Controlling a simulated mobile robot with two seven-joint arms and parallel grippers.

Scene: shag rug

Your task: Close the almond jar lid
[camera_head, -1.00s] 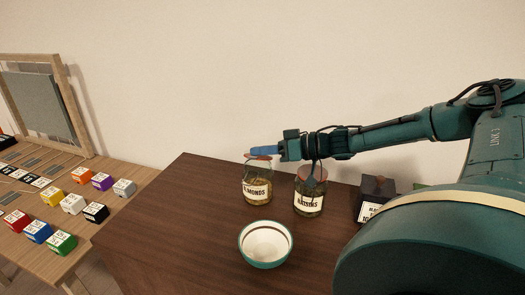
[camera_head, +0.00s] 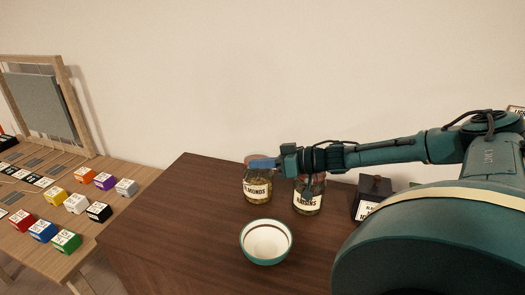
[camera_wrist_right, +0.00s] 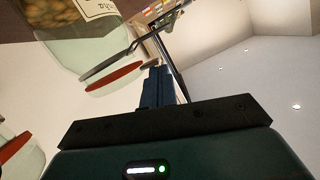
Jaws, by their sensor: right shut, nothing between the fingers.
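The almond jar (camera_head: 257,190) is glass with a white label and stands on the dark brown table. Its reddish lid area (camera_head: 254,157) shows just behind my right fingers. My right gripper (camera_head: 262,163) is shut and empty, its blue fingertips at the jar's top, level with the rim. In the right wrist view, a jar (camera_wrist_right: 75,42) with nuts appears upside down, with a red seal ring (camera_wrist_right: 115,76) and a wire clasp (camera_wrist_right: 150,38) beside my shut fingers (camera_wrist_right: 157,85). I cannot tell how far the lid is tilted or whether my fingers touch it. My left gripper is not in view.
The raisins jar (camera_head: 308,197) stands close right, under my right wrist. A teal-rimmed bowl (camera_head: 265,242) sits in front. A dark labelled box (camera_head: 374,191) is farther right. Coloured blocks (camera_head: 66,241) lie on a lower wooden table at left.

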